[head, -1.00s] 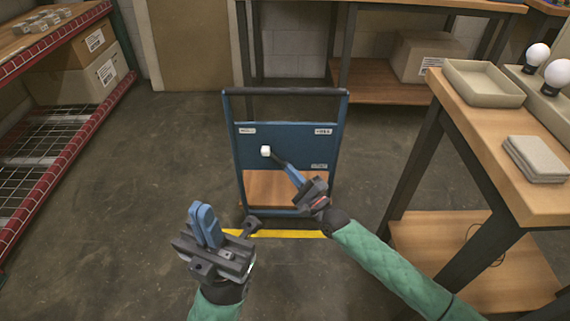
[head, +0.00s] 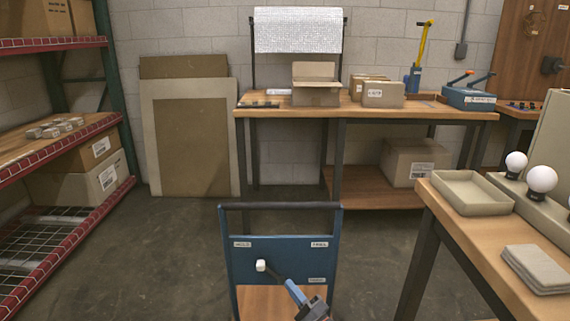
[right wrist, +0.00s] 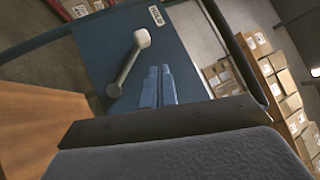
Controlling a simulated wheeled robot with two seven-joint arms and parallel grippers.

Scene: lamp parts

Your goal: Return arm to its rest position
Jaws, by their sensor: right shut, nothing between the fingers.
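A blue panel (head: 240,262) with a dark top bar stands low in the middle of the head view. A lever with a white knob (head: 261,265) sticks out from it, the knob on the left under a label that seems to read HOLD. My right gripper (head: 291,286) is at the lower right of the knob. In the right wrist view the blue fingers (right wrist: 158,86) are together with nothing between them. The lever's knob (right wrist: 142,38) shows beside them, with a visible gap. My left gripper is out of view.
A wooden table (head: 465,235) with a beige tray (head: 470,192), white bulbs (head: 541,178) and grey pads (head: 536,268) stands close on the right. A red-edged shelf (head: 70,150) is on the left. A workbench (head: 345,112) with boxes is behind. Floor is open left of the panel.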

